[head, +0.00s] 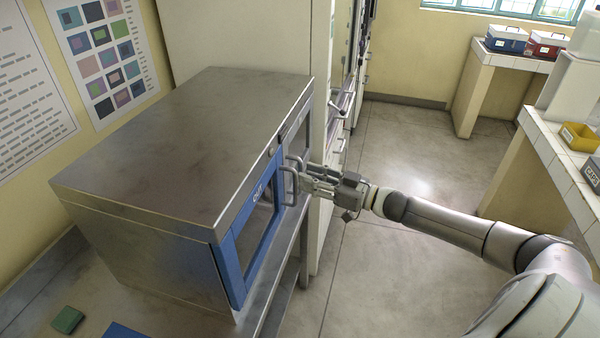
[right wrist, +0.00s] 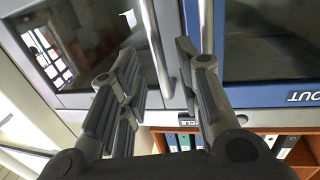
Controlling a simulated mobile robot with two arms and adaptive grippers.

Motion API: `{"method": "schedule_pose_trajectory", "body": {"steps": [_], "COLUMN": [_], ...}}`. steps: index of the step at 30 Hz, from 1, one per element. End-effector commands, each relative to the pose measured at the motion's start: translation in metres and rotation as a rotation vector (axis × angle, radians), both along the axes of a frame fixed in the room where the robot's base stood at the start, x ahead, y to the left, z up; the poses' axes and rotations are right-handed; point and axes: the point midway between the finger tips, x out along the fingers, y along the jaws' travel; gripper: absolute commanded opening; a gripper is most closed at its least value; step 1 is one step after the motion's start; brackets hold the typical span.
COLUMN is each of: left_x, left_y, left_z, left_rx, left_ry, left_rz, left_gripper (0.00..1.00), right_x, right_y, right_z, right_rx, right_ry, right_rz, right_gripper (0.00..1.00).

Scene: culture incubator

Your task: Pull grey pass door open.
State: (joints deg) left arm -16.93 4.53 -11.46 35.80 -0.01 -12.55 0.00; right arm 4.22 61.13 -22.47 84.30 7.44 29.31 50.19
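The grey pass door (right wrist: 95,50) fills the left of the right wrist view, with a dark window and a bar handle (right wrist: 156,45). In the head view the grey door (head: 297,132) is at the far end of the steel box's front and looks shut. My right gripper (head: 304,178) is in front of the handles. In the right wrist view its fingers (right wrist: 163,85) are apart, with the lower end of the grey handle showing between them. Contact cannot be told. My left gripper is not in view.
The blue door (head: 252,232) marked OUT is beside the grey one; its handle (head: 288,187) is close to my right gripper. The steel box (head: 185,135) stands on a bench by the wall. Open floor (head: 410,150) lies to the right, before a white-tiled counter (head: 548,140).

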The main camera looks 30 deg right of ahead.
Motion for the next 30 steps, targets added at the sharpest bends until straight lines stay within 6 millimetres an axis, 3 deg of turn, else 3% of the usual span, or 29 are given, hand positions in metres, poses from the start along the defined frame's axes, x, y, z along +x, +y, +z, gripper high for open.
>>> {"method": "schedule_pose_trajectory", "body": {"steps": [9, 22, 30], "left_x": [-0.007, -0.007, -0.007], "left_y": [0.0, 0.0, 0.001], "left_z": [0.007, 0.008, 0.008], "left_rx": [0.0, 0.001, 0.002], "left_ry": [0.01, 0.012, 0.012], "left_rz": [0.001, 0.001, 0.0], "left_gripper": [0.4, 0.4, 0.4], "right_x": [0.026, 0.031, 0.031], "right_y": [0.015, 0.018, 0.018], "right_z": [0.002, 0.0, 0.0], "right_rx": [0.0, 0.0, -0.001], "right_ry": [-0.002, 0.0, 0.0], "right_rz": [-0.001, 0.0, 0.0], "right_gripper": [0.32, 0.32, 0.0]}}
